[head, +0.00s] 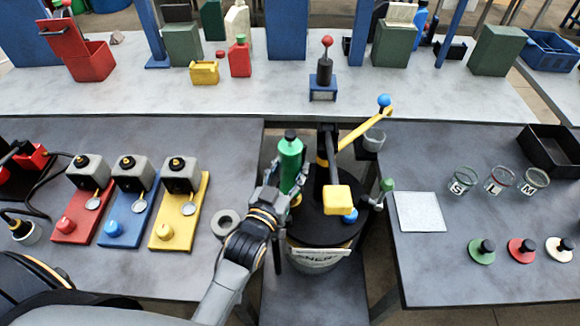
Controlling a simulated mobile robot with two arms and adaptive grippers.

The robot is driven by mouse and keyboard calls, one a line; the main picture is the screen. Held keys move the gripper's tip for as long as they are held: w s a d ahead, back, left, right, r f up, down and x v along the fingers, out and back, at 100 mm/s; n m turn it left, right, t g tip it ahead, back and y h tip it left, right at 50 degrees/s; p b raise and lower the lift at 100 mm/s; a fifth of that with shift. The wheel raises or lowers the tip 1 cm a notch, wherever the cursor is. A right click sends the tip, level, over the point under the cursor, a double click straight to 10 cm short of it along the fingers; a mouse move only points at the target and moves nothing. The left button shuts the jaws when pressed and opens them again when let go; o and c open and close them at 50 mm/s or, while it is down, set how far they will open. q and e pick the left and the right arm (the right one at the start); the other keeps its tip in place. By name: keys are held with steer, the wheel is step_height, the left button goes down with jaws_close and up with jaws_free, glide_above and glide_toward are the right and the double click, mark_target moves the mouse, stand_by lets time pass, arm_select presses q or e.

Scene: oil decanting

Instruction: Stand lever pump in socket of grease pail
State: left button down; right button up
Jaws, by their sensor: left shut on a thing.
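The grease pail (315,261) stands at the centre, with a round dark lid (310,226) and a partly covered label. A lever pump with a black column and yellow band (322,160), a yellow block and a yellow lever with a blue ball rises over the lid. Whether its foot sits in a socket is hidden. My left gripper (284,184) is at the lid's left side, shut on a green cylinder with a black cap (290,155). The cylinder is nearly upright beside the pump; its lower end is hidden. My right gripper is not in view.
Red, blue and yellow stations (180,222) and a grey ring (225,223) are on the left table. A green-knobbed fitting (386,186) is at the pail's right. The right table holds a white pad (420,211), glass jars (499,180) and coloured discs (522,250).

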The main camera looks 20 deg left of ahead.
arm_select(q)
steer(key=shift+r+p, duration=0.15)
steer(key=shift+p, duration=0.55)
stand_by(1.4)
steer(key=shift+f+b, duration=0.45)
steer(key=shift+f, duration=0.3)
steer(key=c, duration=0.6)
jaws_free()
steer(key=shift+c, duration=0.2)
steer(key=shift+o, duration=0.6)
steer(key=shift+f, duration=0.1)
steer(key=shift+s+f, duration=0.1)
steer(key=s+a, duration=0.1)
steer(key=s, duration=1.1)
steer(key=shift+r, duration=0.2)
